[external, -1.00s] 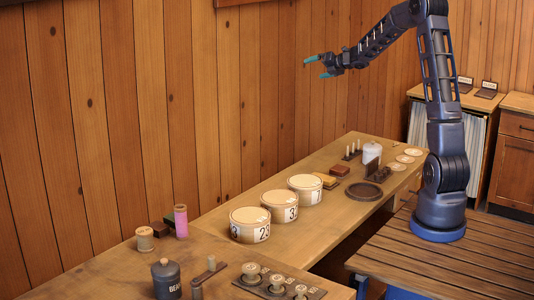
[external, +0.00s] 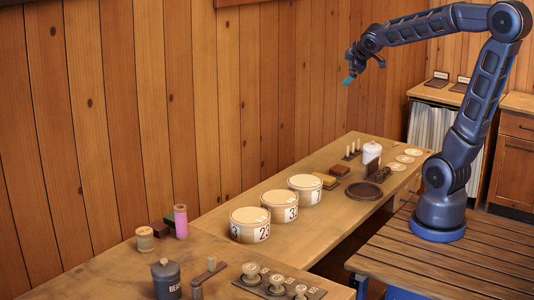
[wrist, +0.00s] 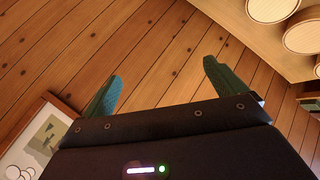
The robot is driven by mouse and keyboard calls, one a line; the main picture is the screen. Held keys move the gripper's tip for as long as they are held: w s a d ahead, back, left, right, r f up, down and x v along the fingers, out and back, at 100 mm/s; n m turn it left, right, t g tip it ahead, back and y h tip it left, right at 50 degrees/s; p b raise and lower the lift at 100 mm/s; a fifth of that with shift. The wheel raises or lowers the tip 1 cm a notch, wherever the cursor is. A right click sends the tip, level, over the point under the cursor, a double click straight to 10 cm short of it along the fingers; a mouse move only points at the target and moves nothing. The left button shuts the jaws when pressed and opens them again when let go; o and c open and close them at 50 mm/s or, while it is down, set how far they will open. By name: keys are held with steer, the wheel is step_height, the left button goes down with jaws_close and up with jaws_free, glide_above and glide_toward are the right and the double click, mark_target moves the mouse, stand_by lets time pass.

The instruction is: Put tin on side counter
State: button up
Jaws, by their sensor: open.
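Three round tins with pale lids and number labels stand in a row on the long wooden counter (external: 235,205): the near tin (external: 250,226), the middle tin (external: 280,207) and the far tin (external: 305,190). A dark lidded canister marked "BEA" (external: 166,280) stands at the front left. Which one the task means I cannot tell. My gripper (external: 349,80) is high above the counter, fingers pointing down. In the wrist view my gripper (wrist: 160,84) is open and empty.
A pink spool (external: 181,222), a thread spool (external: 145,239) and weights in a rack (external: 278,285) stand near the front. A round dark tray (external: 363,191) and white jar (external: 371,152) are farther back. Cabinets (external: 440,97) with small cards stand at the right.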

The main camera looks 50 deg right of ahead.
steer(key=s+a+f+m+g+y, duration=0.1)
steer(key=s+a+f+m, duration=0.1)
steer(key=s+a, duration=0.2)
steer(key=s+a+f+m+g+y, duration=0.1)
steer(key=s+a, duration=0.3)
steer(key=s, duration=0.6)
steer(key=s+a+f+m+g+y, duration=0.2)
steer(key=s+a+f+m, duration=0.2)
steer(key=s, duration=0.3)
steer(key=shift+a, duration=0.2)
